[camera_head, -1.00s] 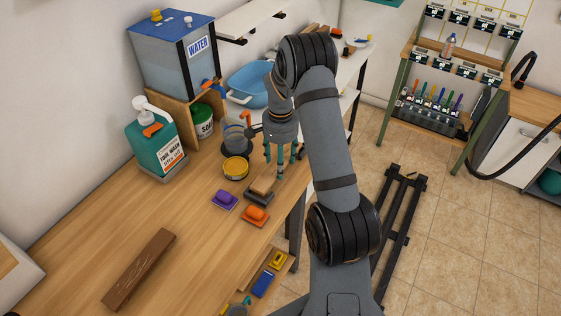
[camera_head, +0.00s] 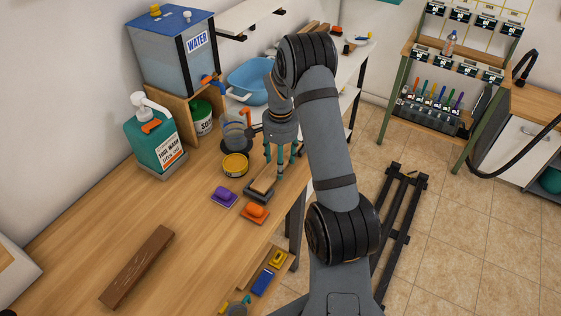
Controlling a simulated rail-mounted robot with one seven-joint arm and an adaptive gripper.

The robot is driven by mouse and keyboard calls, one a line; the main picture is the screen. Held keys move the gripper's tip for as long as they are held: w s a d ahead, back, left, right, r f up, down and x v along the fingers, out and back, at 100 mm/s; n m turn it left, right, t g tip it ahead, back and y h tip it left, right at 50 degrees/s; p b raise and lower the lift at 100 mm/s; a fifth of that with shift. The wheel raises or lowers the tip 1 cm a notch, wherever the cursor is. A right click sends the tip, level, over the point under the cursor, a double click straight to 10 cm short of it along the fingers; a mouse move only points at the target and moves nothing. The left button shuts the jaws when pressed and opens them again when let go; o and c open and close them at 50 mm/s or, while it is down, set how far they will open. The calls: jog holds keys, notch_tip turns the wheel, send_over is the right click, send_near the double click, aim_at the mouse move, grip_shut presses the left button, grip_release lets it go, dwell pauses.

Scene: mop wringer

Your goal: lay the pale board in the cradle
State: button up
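A pale wooden board (camera_head: 264,178) lies at the right edge of the wooden bench, on or in a dark low holder (camera_head: 250,195) that looks like the cradle. Only the holder's near end shows clearly, so I cannot tell if the board is fully seated. My gripper (camera_head: 280,165) points down over the board's far end, with its teal fingers spread apart. The fingertips are close to the board. From this view I cannot tell whether they touch or grip it.
A purple block (camera_head: 224,196) and an orange block (camera_head: 256,212) sit just in front. A dark brown plank (camera_head: 138,266) lies at the front left. The bench between is clear.

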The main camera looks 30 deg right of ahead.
jog(key=o, duration=1.2)
jog(key=shift+o, duration=0.4)
notch_tip(320, 180, up, 12)
jog(key=shift+f, duration=0.1)
notch_tip(320, 180, down, 12)
jog(key=shift+f, duration=0.1)
jog(key=shift+r, duration=0.4)
